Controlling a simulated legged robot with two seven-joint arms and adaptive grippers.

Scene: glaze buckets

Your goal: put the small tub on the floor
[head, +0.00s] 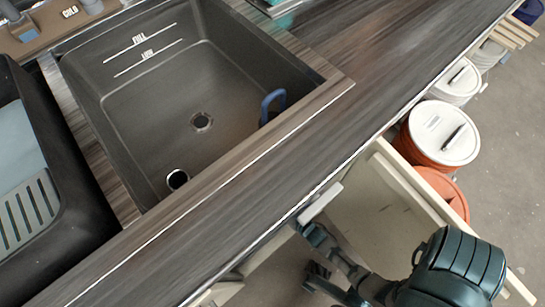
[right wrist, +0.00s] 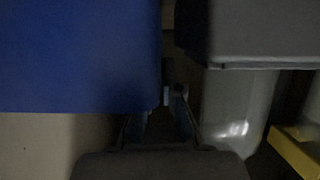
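I cannot make out for sure which thing is the small tub. In the right wrist view a blue box-like thing (right wrist: 75,55) fills the upper left, and a dark grey tub-like thing (right wrist: 255,35) is at the upper right. My right gripper (right wrist: 170,98) reaches in between them, close to the blue thing's lower right edge, which seems to hide part of a finger. Contact cannot be told in the dark. In the head view my right gripper (head: 310,252) is below the counter's front edge, partly hidden. My left gripper is not in view.
The counter (head: 370,65) holds a dark sink (head: 150,110) and a black bin (head: 80,215). Below its front edge is an open pale drawer or door (head: 395,205). White-lidded buckets (head: 445,132) and an orange bucket (head: 450,187) stand on the right. Grey floor (head: 510,180) is clear beyond them.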

